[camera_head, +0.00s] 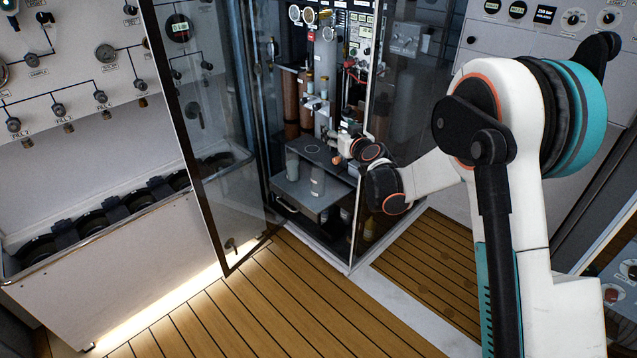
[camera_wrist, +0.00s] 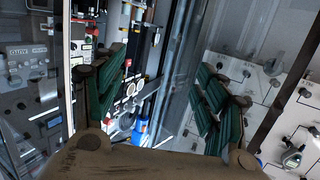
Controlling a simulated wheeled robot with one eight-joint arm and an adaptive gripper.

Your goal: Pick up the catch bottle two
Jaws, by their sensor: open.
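Two grey cylindrical bottles show at the pull-out shelf (camera_head: 296,197) in the open glass cabinet. One bottle (camera_head: 317,181) stands at the front and another (camera_head: 292,166) farther left and back. I cannot read a label, so I cannot tell which is catch bottle two. My gripper (camera_head: 338,150) is inside the cabinet, above and right of the front bottle and apart from it. In the wrist view my gripper (camera_wrist: 163,95) has its green fingers spread wide, with nothing held. A blue cylinder (camera_wrist: 140,131) shows low between them, beyond the palm.
A glass door (camera_head: 212,150) stands open left of the cabinet. The cabinet's right glass side and corner post (camera_head: 362,170) are close to my arm. Brown cylinders (camera_head: 291,105), tubing and gauges fill the cabinet's back. The wooden floor (camera_head: 270,310) in front is clear.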

